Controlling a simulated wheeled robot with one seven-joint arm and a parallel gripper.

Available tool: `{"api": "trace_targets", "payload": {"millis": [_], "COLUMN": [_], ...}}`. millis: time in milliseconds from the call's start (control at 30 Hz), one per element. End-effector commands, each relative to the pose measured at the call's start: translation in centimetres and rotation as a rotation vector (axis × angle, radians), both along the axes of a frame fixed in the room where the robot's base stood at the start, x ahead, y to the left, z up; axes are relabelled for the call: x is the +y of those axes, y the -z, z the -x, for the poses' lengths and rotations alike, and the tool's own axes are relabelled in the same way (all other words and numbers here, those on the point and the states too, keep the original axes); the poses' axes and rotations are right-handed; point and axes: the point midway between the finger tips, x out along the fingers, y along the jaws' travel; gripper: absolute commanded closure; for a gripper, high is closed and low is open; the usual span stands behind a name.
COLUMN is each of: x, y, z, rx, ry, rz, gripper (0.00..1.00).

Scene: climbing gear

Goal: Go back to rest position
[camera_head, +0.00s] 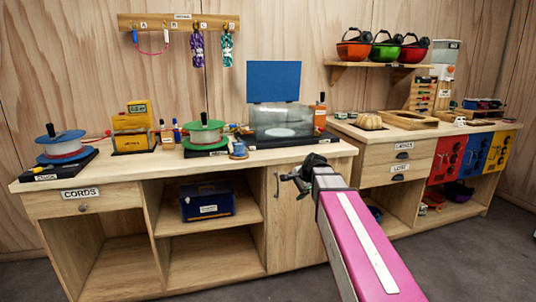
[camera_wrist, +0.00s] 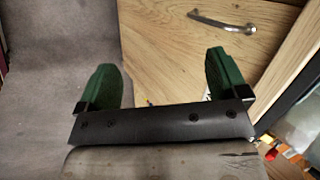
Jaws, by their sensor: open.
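My gripper (camera_wrist: 163,82) is open in the wrist view. Its two green fingers stand wide apart with nothing between them. The wrist view shows grey floor on the left and a wooden front with a metal handle (camera_wrist: 222,22) beyond the fingers. In the head view my pink and grey arm reaches up from the lower right, and my gripper (camera_head: 297,178) is in front of the workbench (camera_head: 120,190), near its front edge by the cabinet door. In that view the fingers are small and dark.
Cord spools (camera_head: 65,148) and a clear-sided box (camera_head: 283,122) stand on the bench top. A second bench with drawers (camera_head: 385,157) is to the right. Helmets (camera_head: 385,50) sit on a wall shelf. A blue box (camera_head: 207,203) is in an open compartment. Floor at lower right is clear.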

Motion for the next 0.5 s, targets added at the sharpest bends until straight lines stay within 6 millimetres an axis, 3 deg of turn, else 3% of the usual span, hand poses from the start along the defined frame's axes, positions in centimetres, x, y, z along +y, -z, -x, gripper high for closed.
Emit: {"api": "trace_targets", "payload": {"millis": [33, 200, 500], "x": [-0.5, -2.4, -5.7], "y": [2.4, 9.0, 18.1], "z": [1.9, 6.8, 16.2], "rx": [0.015, 0.062, 0.174], "ry": [-0.054, -0.265, -0.677], "rz": [0.057, 0.245, 0.496], "gripper": [0.08, 0.08, 0.08]}}
